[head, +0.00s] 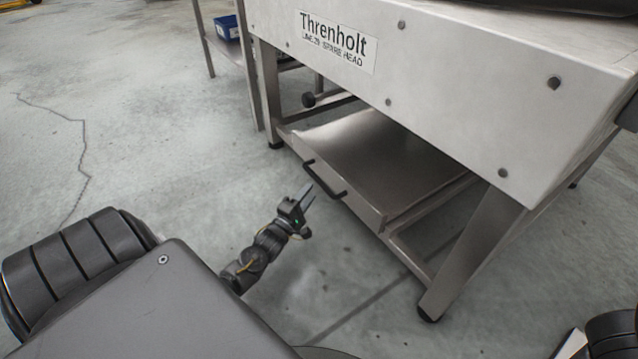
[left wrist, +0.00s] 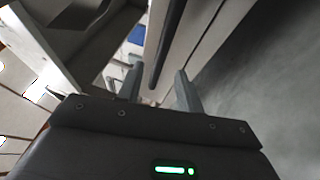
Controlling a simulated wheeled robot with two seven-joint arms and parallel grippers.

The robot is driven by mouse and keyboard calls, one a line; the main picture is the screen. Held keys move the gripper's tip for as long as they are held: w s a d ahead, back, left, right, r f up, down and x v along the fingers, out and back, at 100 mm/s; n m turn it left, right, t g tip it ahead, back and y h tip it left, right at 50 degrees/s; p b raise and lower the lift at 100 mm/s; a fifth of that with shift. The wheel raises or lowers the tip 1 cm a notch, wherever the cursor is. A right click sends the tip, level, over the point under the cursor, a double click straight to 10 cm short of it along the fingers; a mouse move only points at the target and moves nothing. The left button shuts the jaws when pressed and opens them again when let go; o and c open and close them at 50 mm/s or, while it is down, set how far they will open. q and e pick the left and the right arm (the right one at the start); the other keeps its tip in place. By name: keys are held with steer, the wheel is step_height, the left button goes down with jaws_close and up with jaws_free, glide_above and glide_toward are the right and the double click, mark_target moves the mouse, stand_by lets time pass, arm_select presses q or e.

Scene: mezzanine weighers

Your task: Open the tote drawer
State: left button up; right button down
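The tote drawer (head: 385,160) is a shallow stainless steel tray low in the frame under the large grey-white Threnholt housing. Its black bar handle (head: 325,180) is on the front edge facing my left arm. My left gripper (head: 308,194) is just in front of the handle, fingers pointing toward it. In the left wrist view the two grey fingers of my left gripper (left wrist: 158,78) are apart, and the dark handle bar (left wrist: 168,42) lies in line with the gap between them. I cannot tell whether they touch it. My right gripper does not show.
The Threnholt housing (head: 450,90) overhangs the drawer, with a steel leg (head: 470,250) to its right. A blue bin (head: 228,27) stands on a bench at the back left. The concrete floor (head: 150,130) is open to the left.

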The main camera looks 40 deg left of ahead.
mark_target(319, 179)
arm_select(q)
steer(key=w+b, duration=0.1)
steer(key=w, duration=0.2)
steer(key=w+b, duration=0.1)
steer(key=w, duration=0.1)
steer(key=shift+w+a+r+b, duration=0.2)
steer(key=shift+a+r+b, duration=0.1)
steer(key=shift+r+b, duration=0.05)
steer(key=shift+w+r, duration=0.2)
steer(key=shift+w, duration=0.3)
jaws_close()
